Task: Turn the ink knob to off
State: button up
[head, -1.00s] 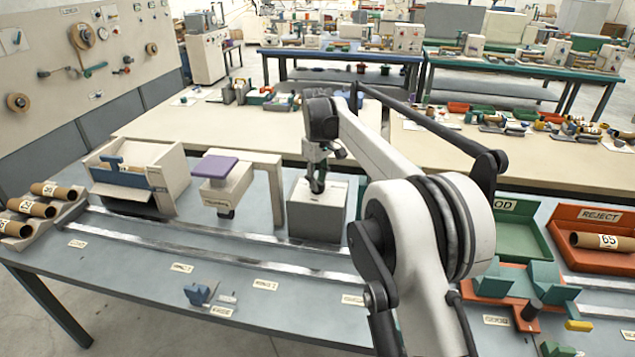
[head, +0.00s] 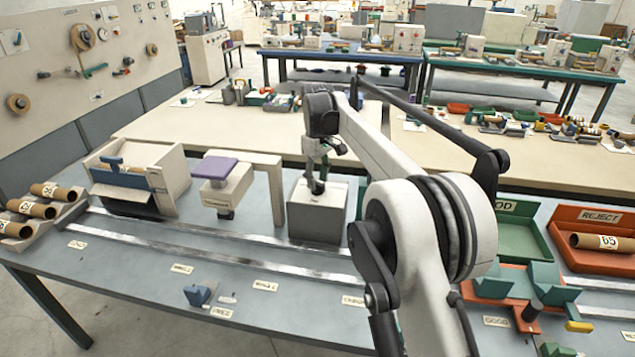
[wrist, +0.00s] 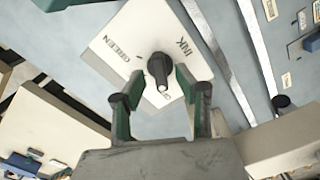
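The ink knob (wrist: 159,70) is black with a white mark at its lower end in the wrist view. It sits on a white plate (wrist: 122,50) lettered "INK" and "GREEN"; a third label beside the knob is mostly hidden. My gripper (wrist: 160,78) has its two green fingers apart, one on each side of the knob, with gaps visible between them and it. In the head view my gripper (head: 318,184) points down at the top of a grey box (head: 316,217).
A stand with a purple pad (head: 220,167) is left of the grey box, and a bin-like machine (head: 138,180) stands further left. Metal rails (head: 215,238) run along the table in front. Green and orange trays (head: 600,255) lie to the right.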

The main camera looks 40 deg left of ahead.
aim_at(318, 183)
notch_tip(318, 183, up, 11)
dwell(0.4)
jog(key=shift+f, duration=0.15)
